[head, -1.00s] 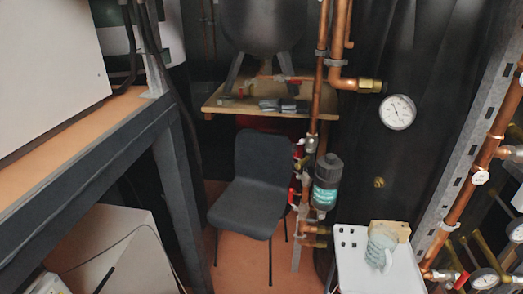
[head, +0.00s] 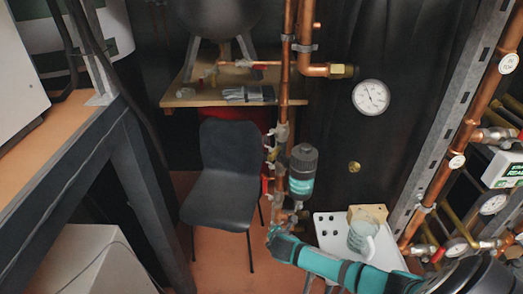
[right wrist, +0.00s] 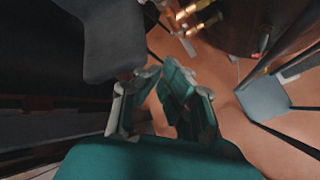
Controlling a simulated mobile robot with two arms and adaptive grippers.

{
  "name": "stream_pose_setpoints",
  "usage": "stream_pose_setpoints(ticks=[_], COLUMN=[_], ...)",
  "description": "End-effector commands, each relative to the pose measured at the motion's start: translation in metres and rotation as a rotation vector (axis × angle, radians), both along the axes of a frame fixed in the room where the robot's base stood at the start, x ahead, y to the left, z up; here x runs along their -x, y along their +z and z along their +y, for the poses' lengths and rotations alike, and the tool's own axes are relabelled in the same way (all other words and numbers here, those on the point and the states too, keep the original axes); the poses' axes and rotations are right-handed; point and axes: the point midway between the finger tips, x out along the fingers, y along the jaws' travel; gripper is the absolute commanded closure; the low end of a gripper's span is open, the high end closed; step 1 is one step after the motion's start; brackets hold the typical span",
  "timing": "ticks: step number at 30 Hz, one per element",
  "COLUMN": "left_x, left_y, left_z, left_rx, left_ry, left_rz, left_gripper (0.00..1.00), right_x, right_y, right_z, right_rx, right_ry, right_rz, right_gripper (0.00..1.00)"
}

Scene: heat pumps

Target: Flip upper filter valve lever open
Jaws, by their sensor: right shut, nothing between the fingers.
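The filter (head: 302,172), a dark canister with a teal label, is mounted beside the copper pipe in the head view. The upper filter valve (head: 272,148) is on the pipe at the canister's upper left; its lever is too small to read clearly. A red lever (head: 265,186) shows lower on the same pipe. My right gripper (head: 272,234) is below the canister, near the pipe's lower fittings, well below the upper valve. In the right wrist view the right gripper (right wrist: 162,78) is shut and empty, with brass fittings (right wrist: 195,14) ahead. My left gripper is not in view.
A dark chair (head: 222,165) stands left of the pipe. A white perforated stool (head: 328,228) with a mug (head: 362,238) and a wooden block stands to the right. A gauge (head: 371,97) is on the dark wall. A wooden shelf (head: 185,98) is behind.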

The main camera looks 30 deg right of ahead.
Motion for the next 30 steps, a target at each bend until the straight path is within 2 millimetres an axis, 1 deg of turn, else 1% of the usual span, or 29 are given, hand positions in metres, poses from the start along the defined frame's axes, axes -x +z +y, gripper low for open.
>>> stream_pose_setpoints(ticks=[1,2,3,5,6,9,12,15,17,26,30], left_x=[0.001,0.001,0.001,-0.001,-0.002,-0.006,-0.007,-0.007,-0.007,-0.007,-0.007], left_y=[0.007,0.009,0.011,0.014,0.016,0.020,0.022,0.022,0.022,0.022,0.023], left_z=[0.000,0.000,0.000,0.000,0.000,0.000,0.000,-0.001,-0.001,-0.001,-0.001], left_rx=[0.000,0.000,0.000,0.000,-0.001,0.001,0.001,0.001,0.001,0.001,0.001], left_ry=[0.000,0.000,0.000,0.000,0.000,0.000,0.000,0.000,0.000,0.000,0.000], left_rz=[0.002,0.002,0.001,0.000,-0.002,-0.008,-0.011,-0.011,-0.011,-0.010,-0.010], left_gripper=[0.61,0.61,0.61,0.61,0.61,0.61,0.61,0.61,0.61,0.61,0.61], right_x=[-0.022,-0.032,-0.042,-0.054,-0.060,-0.067,-0.069,-0.070,-0.070,-0.070,-0.078], right_y=[0.045,0.069,0.098,0.138,0.163,0.211,0.241,0.255,0.257,0.257,0.255], right_z=[-0.004,-0.006,-0.007,-0.008,-0.009,-0.009,-0.008,-0.008,-0.008,-0.008,-0.012], right_rx=[0.096,0.160,0.242,0.362,0.433,0.585,0.683,0.731,0.743,0.740,0.740], right_ry=[0.066,0.105,0.152,0.215,0.247,0.308,0.339,0.353,0.357,0.356,0.354], right_rz=[-0.031,-0.041,-0.053,-0.067,-0.073,-0.080,-0.081,-0.079,-0.079,-0.079,-0.080], right_gripper=[1.00,1.00,1.00,1.00,1.00,1.00,1.00,1.00,1.00,1.00,1.00])
